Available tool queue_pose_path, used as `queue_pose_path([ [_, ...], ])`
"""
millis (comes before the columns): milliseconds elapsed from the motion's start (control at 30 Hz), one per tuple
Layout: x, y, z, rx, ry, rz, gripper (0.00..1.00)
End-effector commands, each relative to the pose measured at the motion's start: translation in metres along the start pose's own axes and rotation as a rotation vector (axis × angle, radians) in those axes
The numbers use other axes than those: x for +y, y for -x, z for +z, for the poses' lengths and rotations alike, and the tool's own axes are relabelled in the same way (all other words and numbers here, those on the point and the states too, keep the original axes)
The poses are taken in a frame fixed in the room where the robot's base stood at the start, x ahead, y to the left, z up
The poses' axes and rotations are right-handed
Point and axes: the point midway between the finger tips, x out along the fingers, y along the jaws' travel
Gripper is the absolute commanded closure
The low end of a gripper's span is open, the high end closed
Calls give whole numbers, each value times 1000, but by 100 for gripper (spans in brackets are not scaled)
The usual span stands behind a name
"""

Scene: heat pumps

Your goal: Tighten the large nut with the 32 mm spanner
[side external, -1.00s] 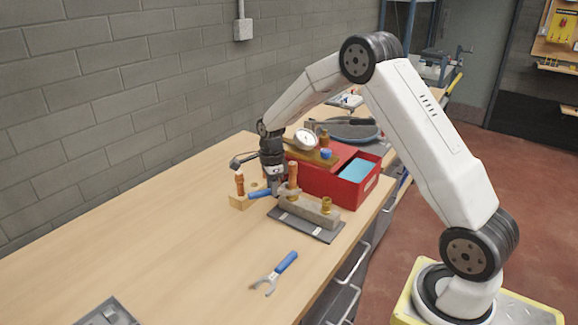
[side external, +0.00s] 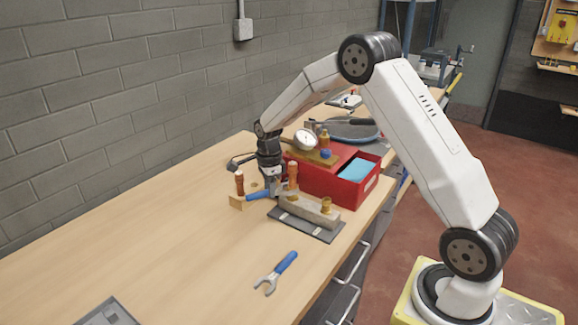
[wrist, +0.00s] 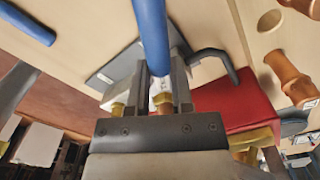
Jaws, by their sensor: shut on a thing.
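My gripper (side external: 273,188) is shut on a blue-handled spanner (side external: 257,196), held low at the far left end of the clamped block. In the wrist view the spanner's blue handle (wrist: 152,38) runs up from between the jaws (wrist: 160,88). The grey block (side external: 305,208) lies on a dark plate (side external: 322,231) and bears a copper pipe (side external: 292,172) and a small brass fitting (side external: 326,205). Brass also shows near the jaws (wrist: 117,108). The gripper hides the spanner's head, so I cannot tell whether it is on the nut. A second blue-handled spanner (side external: 276,272) lies on the bench.
A wooden stand (side external: 238,202) with a copper-coloured piece is to the left.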

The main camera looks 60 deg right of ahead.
Motion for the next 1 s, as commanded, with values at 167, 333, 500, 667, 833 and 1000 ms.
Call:
queue_pose_path([
  [167,0,0,6,0,2,-1,100],
  [333,0,0,11,0,1,0,100],
  [500,0,0,15,0,1,0,100],
  [667,0,0,20,0,1,0,100],
  [833,0,0,25,0,1,-1,100],
  [1000,0,0,30,0,1,-1,100],
])
